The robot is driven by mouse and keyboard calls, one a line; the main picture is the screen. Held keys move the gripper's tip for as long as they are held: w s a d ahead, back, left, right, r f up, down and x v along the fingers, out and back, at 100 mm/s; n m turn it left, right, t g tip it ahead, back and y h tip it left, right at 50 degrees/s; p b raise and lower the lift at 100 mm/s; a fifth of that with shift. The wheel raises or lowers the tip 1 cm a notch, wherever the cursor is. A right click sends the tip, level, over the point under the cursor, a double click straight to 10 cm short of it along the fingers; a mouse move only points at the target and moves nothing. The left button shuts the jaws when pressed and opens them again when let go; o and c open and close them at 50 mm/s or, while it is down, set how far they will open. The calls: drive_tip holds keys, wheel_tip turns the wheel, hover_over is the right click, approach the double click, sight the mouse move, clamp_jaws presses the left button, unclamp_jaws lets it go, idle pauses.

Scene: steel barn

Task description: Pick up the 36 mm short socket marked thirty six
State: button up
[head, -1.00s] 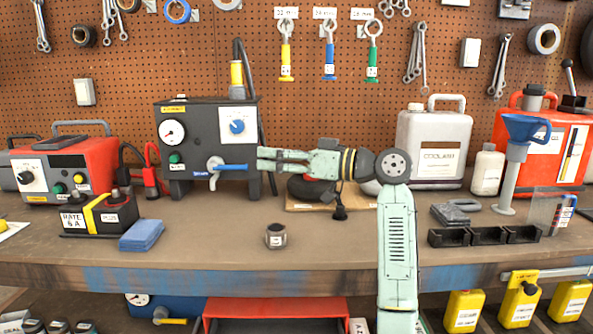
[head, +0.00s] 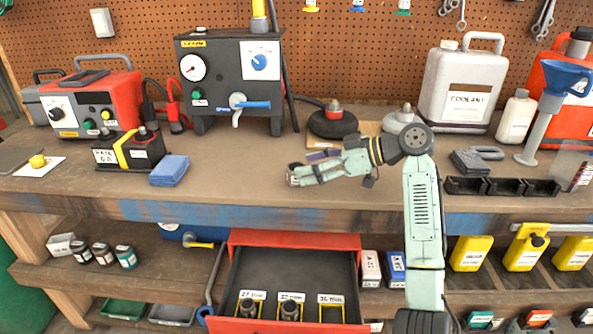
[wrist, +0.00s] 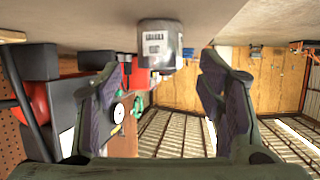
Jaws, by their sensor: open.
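The socket (wrist: 160,45) is a short grey metal cylinder with a white label, standing on the bench; the label's writing is too small to read. In the wrist view, which is upside down, it lies ahead of and between the two spread fingers of my gripper (wrist: 168,88), with clear gaps on both sides. In the head view my gripper (head: 291,177) is low over the front part of the bench, pointing left. The fingers largely hide the socket there, and I cannot tell how far it is from the fingertips.
An open red drawer (head: 297,240) below the bench holds two sockets in labelled places; its right place (head: 331,312) looks empty. A blue cloth (head: 169,170) lies left on the bench (head: 235,165). A black tester (head: 230,85) stands behind. Black bins (head: 502,186) are at right.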

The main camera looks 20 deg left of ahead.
drive_tip(key=shift+x, duration=1.35)
drive_tip(key=shift+c, duration=0.5)
drive_tip(key=c, duration=1.3)
